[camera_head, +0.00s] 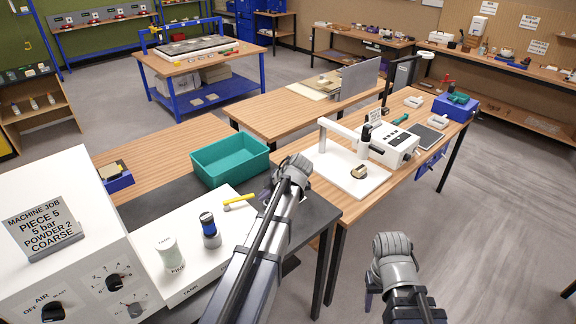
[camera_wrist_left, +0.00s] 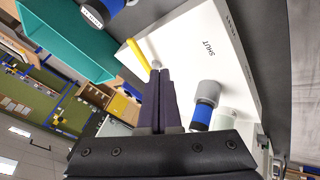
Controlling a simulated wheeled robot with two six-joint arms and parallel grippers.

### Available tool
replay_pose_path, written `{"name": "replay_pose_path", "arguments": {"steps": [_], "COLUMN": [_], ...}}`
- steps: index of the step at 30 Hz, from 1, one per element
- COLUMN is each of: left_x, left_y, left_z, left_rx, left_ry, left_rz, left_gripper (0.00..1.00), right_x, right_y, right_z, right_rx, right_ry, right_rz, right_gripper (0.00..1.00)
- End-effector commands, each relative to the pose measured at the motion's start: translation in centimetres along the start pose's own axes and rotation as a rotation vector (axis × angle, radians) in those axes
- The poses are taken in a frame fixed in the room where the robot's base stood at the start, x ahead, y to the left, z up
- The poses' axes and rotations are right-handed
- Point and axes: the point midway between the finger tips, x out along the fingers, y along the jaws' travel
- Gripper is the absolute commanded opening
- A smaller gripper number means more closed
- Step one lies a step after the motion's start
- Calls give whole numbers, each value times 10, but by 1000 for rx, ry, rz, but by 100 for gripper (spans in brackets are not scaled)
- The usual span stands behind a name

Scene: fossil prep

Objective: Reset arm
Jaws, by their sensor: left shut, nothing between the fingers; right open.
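My left arm reaches up from the bottom middle in the head view, and its gripper (camera_head: 268,192) is near the right end of the white panel. In the left wrist view the left gripper's dark fingers (camera_wrist_left: 161,92) are together and empty. Their tips appear close to a yellow lever (camera_wrist_left: 137,55), which also shows in the head view (camera_head: 239,199); I cannot tell whether they touch. My right gripper (camera_head: 371,287) is at the lower right in the head view, over the floor. Its fingers are mostly hidden by its wrist, and nothing shows in it.
The white panel (camera_head: 205,262) carries a blue-capped jar (camera_head: 209,230) and a pale jar (camera_head: 168,252). A teal bin (camera_head: 229,162) stands behind it. A white cabinet (camera_head: 85,210) with a job sign (camera_head: 42,226) is at left. A wooden bench (camera_head: 403,180) stands right; floor beyond is clear.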

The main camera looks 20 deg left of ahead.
Motion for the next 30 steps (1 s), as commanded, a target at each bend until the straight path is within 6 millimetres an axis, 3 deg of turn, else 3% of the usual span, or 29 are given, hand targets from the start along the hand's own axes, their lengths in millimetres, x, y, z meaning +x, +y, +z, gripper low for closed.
{"name": "replay_pose_path", "arguments": {"steps": [5,8,15,21,27,30], "left_x": [1,1,-8,-19,-29,-33], "left_y": [-5,-26,-130,-222,-307,-339], "left_z": [4,20,87,131,158,165], "left_rx": [24,142,781,1374,1924,2133], "left_ry": [-6,-33,-190,-351,-511,-574], "left_rz": [-3,-13,-39,0,101,159], "left_gripper": [0,0,0,0,0,0], "right_x": [4,16,63,100,133,144], "right_y": [0,-1,-6,-9,-12,-13], "right_z": [0,-1,-4,-6,-8,-9], "right_rx": [0,-1,-3,-6,-8,-9], "right_ry": [0,0,1,2,2,2], "right_rz": [0,0,1,2,3,3], "right_gripper": [55,55,55,55,55,55]}}
